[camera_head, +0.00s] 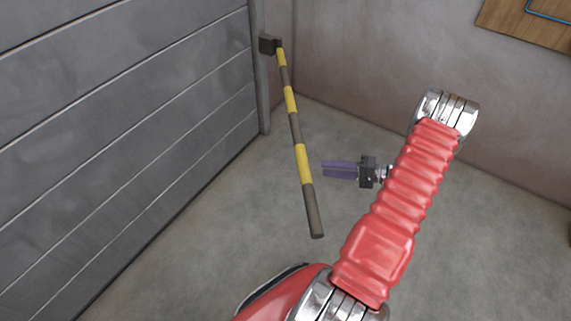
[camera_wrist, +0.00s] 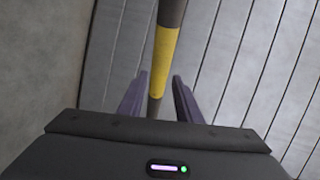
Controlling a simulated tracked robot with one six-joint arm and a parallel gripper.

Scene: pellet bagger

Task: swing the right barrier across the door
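The right barrier (camera_head: 291,101) is a yellow and dark striped pole, hinged on a dark bracket (camera_head: 268,44) at the right end of the grey panelled door (camera_head: 110,130). It sticks out from the bracket into the room, its free end toward the camera, and is not across the door. My gripper (camera_head: 323,169) is right of the pole, with its purple fingers pointing left at it. In the wrist view the fingers stand apart and the barrier (camera_wrist: 163,62) shows upright between them. The head view shows a small gap between fingertips and pole; contact cannot be seen.
A plain wall (camera_head: 400,60) rises behind and to the right of my arm. A wooden board (camera_head: 535,25) with a blue line hangs on it at the upper right. The concrete floor (camera_head: 220,230) between the pole and the door looks clear.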

